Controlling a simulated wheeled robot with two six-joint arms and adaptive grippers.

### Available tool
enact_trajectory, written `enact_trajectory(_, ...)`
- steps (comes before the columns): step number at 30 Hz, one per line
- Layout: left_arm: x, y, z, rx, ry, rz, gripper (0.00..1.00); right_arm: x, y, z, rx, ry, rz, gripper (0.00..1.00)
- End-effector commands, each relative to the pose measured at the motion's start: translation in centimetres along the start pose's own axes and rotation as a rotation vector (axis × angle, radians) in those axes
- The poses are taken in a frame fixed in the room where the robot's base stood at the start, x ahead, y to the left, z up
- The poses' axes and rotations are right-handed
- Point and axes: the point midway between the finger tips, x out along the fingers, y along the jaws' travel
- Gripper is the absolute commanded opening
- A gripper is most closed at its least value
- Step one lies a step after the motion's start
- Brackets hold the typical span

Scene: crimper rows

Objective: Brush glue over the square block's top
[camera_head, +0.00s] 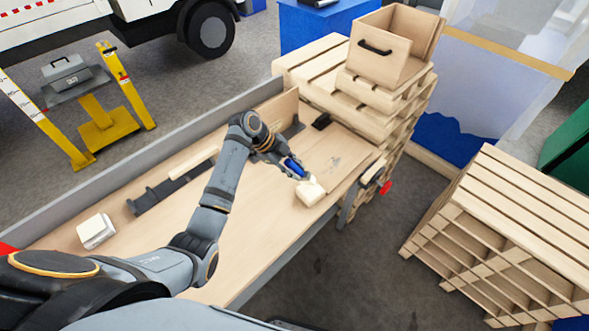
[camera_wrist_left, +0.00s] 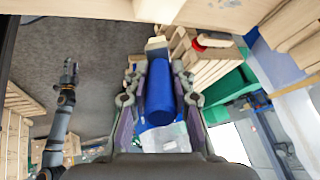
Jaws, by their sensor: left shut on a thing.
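My left gripper (camera_head: 290,170) is shut on a blue cylinder-shaped handle (camera_head: 294,166), probably the glue brush. A pale square block (camera_head: 309,193) sits on the wooden bench near its front edge, just below the gripper. I cannot tell whether the tool touches its top, and no glue can be made out. In the left wrist view the blue handle (camera_wrist_left: 159,92) lies between both fingers of the left gripper (camera_wrist_left: 157,80), with a tan end (camera_wrist_left: 156,43) beyond it. My right gripper (camera_wrist_left: 70,73) shows small at the left of that view; its jaw state is unclear.
The bench (camera_head: 255,235) has a grey rail (camera_head: 170,150) along its back. A white block (camera_head: 96,231), a long dark bracket (camera_head: 165,192) and a small black object (camera_head: 321,121) lie on it. Stacked pallets and a wooden box (camera_head: 390,50) stand beyond its far end.

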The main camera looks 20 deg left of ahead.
Motion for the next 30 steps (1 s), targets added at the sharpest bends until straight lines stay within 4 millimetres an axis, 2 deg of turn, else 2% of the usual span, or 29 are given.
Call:
enact_trajectory(13,0.0,0.0,0.0,0.000,0.000,0.000,0.00,0.0,0.0,-0.2,0.000,0.003,0.000,0.40)
enact_trajectory(22,0.5,-0.5,1.6,0.000,0.046,0.114,0.00,1.9,-0.1,0.0,0.000,0.002,0.000,0.40)
enact_trajectory(30,0.3,-0.6,1.6,0.000,0.056,0.135,0.00,1.9,-0.2,0.0,0.000,0.002,0.000,0.40)
